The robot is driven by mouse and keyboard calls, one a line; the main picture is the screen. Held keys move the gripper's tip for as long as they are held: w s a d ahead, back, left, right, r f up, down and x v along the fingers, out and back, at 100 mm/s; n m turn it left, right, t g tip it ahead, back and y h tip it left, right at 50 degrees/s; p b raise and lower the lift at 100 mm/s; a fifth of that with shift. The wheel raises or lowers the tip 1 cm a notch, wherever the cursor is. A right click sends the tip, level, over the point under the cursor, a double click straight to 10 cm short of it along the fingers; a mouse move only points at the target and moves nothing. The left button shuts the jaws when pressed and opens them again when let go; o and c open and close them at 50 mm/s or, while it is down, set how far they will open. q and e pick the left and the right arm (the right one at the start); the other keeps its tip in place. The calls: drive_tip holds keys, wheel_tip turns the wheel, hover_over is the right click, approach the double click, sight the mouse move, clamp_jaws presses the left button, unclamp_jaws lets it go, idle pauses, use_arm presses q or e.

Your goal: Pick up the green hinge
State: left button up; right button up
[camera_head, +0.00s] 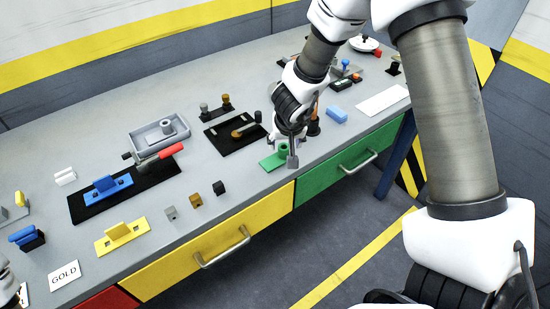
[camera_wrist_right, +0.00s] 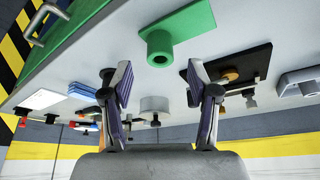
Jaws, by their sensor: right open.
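The green hinge (camera_head: 271,163) lies on the grey table near its front edge, a flat plate with a round hollow barrel. In the right wrist view the hinge (camera_wrist_right: 176,36) is beyond the fingertips, its barrel slightly right of the middle between them. My right gripper (camera_head: 284,151) is over the hinge in the head view and hides part of it. In the wrist view the right gripper (camera_wrist_right: 157,80) has its fingers spread with nothing between them. A white piece at the lower left edge of the head view seems to be my left arm; its fingers are not clear.
A black plate with a brown knob (camera_head: 235,134) lies left of the hinge. A light blue block (camera_head: 337,115) and white card (camera_head: 383,101) lie to the right. The yellow drawer (camera_head: 215,249) and green drawer (camera_head: 350,160) have protruding handles. Table around the small blocks is clear.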

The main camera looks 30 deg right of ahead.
sight(284, 147)
drive_tip(key=b+x, duration=0.1)
drive_tip(key=x, duration=0.2)
drive_tip(key=b+x, duration=0.1)
drive_tip(key=x, duration=0.2)
drive_tip(key=shift+w+d+r, duration=0.15)
drive_tip(key=shift+w+d, duration=0.1)
drive_tip(key=shift+w, duration=0.3)
drive_tip(key=shift+s+a+r, duration=0.15)
drive_tip(key=shift+s+r, duration=0.05)
drive_tip(key=shift+s, duration=0.1)
drive_tip(key=shift+c, duration=0.4)
drive_tip(key=shift+s, duration=0.1)
drive_tip(key=c, duration=0.5)
use_arm(q)
drive_tip(key=shift+w+f, duration=0.2)
drive_tip(key=shift+f, duration=0.4)
drive_tip(key=shift+w+f, duration=0.2)
drive_tip(key=shift+f, duration=0.35)
use_arm(e)
clamp_jaws()
use_arm(q)
drive_tip(key=shift+r, duration=0.15)
